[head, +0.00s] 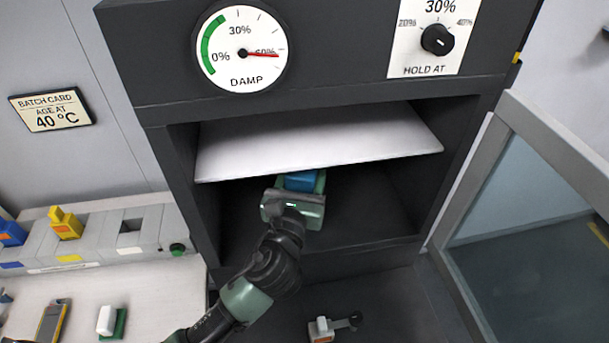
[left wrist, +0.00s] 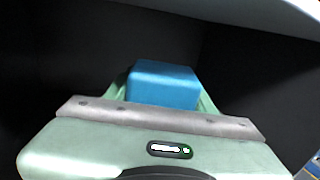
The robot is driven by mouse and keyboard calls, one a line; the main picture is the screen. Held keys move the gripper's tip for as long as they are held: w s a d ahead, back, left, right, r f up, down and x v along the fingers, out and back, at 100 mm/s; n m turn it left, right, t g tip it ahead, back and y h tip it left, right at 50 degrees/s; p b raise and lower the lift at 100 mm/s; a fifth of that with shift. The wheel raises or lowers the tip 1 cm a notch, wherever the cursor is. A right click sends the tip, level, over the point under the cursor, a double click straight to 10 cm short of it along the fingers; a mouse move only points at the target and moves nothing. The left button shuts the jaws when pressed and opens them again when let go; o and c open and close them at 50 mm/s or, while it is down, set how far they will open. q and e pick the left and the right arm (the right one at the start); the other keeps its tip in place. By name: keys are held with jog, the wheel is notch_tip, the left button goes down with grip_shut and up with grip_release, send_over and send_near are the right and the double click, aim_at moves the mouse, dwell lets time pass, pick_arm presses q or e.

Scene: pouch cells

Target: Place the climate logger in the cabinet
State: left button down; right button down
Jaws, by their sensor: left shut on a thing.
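My left gripper (head: 301,184) reaches into the dark cabinet (head: 160,112), below its white shelf (head: 310,140). It is shut on a blue block (head: 300,180), which I take to be the climate logger. In the left wrist view the blue block (left wrist: 163,84) sits between the green fingers, its far end and underside hidden. I cannot tell whether it touches the cabinet's lower floor (head: 370,205). My right gripper is not in view.
The glass door (head: 530,210) stands open at the right. The damp dial (head: 242,50) points near 60%; the hold knob (head: 437,39) is above. A grey dock row (head: 95,238) holds blue and yellow pieces at the left. The lower compartment has free room at the right.

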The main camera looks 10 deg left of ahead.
pick_arm(q)
jog(key=c, duration=0.5)
grip_release()
jog(key=shift+f, duration=0.1)
jog(key=shift+r, duration=0.2)
jog(key=s+b, duration=0.2)
jog(key=s, duration=0.8)
jog(key=shift+s+f, duration=0.15)
jog(key=shift+s, duration=0.9)
